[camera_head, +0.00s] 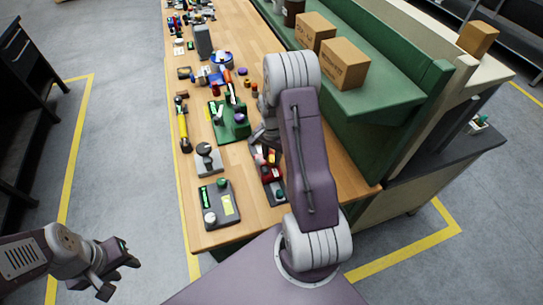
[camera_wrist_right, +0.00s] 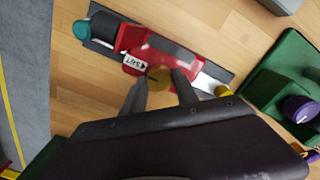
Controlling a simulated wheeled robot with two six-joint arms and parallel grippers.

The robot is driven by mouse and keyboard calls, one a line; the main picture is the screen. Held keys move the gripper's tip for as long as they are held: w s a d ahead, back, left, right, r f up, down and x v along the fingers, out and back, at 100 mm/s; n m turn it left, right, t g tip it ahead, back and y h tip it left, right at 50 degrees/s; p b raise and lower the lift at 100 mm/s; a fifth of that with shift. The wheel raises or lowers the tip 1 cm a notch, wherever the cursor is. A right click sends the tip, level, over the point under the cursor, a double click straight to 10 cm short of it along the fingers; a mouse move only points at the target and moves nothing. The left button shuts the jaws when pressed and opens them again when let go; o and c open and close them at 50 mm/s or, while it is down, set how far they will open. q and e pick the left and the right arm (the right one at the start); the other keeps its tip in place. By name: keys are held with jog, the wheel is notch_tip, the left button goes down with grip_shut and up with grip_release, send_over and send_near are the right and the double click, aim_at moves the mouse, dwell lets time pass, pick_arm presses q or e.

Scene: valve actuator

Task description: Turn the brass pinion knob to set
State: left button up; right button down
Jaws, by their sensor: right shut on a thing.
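The valve actuator has a red body (camera_wrist_right: 170,48) on a dark grey base, with a teal knob (camera_wrist_right: 81,30) at one end and a yellow part (camera_wrist_right: 223,91) at the other. Its white label (camera_wrist_right: 135,64) lies beside the brass pinion knob (camera_wrist_right: 158,77). My right gripper (camera_wrist_right: 160,88) is shut on the brass knob, a finger on each side. In the head view, the actuator's red body (camera_head: 268,172) shows partly, and my right arm hides the rest. My left gripper (camera_head: 122,272) is open and empty above the floor, left of the bench.
The wooden bench (camera_head: 245,215) carries a grey block with a green button and white knob (camera_head: 210,217), a grey joystick unit (camera_head: 207,158), a green fixture (camera_head: 225,125) and a yellow-handled tool (camera_head: 183,128). Cardboard boxes (camera_head: 345,65) stand on a green shelf at right.

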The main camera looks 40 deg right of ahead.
aim_at(272, 158)
jog(key=shift+w, duration=0.1)
jog(key=c, duration=0.9)
grip_release()
jog(key=shift+c, duration=0.2)
notch_tip(272, 158, up, 9)
jog(key=b, duration=0.1)
